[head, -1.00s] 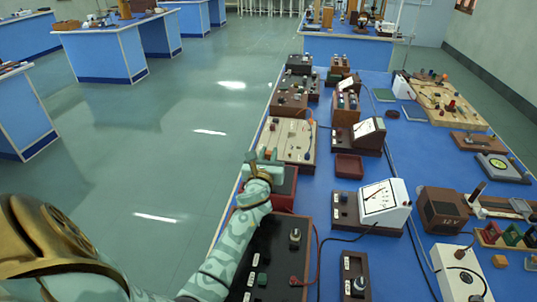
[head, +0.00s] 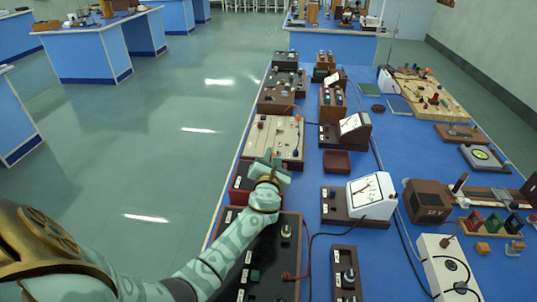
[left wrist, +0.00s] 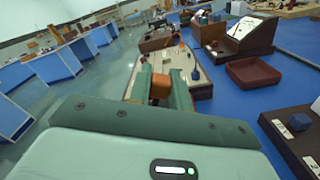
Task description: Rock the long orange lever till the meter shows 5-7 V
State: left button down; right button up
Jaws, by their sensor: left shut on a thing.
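My left gripper (head: 270,158) is at the near edge of a cream panel (head: 265,137) on the left side of the blue bench. In the left wrist view its two green fingers (left wrist: 160,84) are shut on an orange piece (left wrist: 160,90), which looks like the end of the orange lever. The rest of the lever is hidden. A white dial meter (head: 372,194) stands to the right of the gripper, and a smaller meter (head: 351,124) stands farther back. The needle readings are too small to tell. My right gripper is not in view.
A dark box with knobs (head: 268,262) lies under my left forearm. A red-brown tray (head: 337,163) sits right of the cream panel. Wires run across the bench between the instruments. Open floor (head: 160,170) lies left of the bench.

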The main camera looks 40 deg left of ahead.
pick_arm(q)
jog(key=shift+d+f, duration=0.15)
dwell(0.4)
jog(key=c, duration=1.3)
grip_release()
jog(key=p+v, duration=0.2)
jog(key=v, duration=1.4)
jog(key=shift+s+p, duration=0.1)
jog(key=shift+p, duration=0.25)
